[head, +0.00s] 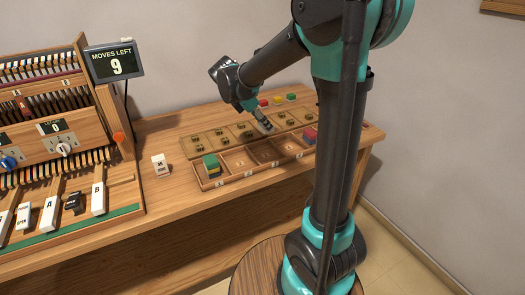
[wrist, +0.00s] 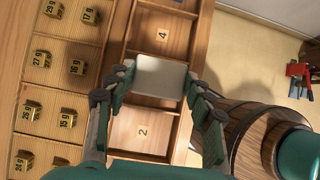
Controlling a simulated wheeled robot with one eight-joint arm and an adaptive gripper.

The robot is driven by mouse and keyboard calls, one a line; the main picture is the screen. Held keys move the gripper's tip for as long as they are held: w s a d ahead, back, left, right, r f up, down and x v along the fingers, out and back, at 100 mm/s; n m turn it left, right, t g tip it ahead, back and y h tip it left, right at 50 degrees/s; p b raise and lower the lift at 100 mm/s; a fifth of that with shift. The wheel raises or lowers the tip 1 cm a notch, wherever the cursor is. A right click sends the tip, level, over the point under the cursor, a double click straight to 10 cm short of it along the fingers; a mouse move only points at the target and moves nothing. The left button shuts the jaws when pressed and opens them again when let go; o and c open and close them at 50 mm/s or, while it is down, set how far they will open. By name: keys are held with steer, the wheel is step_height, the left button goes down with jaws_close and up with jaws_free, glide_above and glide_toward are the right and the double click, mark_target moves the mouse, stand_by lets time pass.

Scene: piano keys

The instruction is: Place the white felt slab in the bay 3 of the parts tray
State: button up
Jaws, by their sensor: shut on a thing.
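The white felt slab (wrist: 160,77) is held between the fingers of my gripper (wrist: 158,95), which is shut on it. In the wrist view it covers much of bay 3 of the parts tray, between the bays marked 4 (wrist: 163,35) and 2 (wrist: 143,132). It appears above the tray; its exact height cannot be told. In the head view my gripper (head: 265,124) is over the back side of the parts tray (head: 232,179). Bay 2 looks empty.
A board with small brass weights (head: 222,133) lies behind the tray. Red and blue pieces (head: 310,135) are at the tray's right end. A white block (head: 160,164) stands on the table to the left, beside the keyboard model (head: 70,205).

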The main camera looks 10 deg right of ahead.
step_height(320, 180, down, 12)
steer(key=shift+f, duration=0.1)
stand_by(0.4)
steer(key=o, duration=0.8)
steer(key=shift+f, duration=0.1)
steer(key=shift+o, duration=0.2)
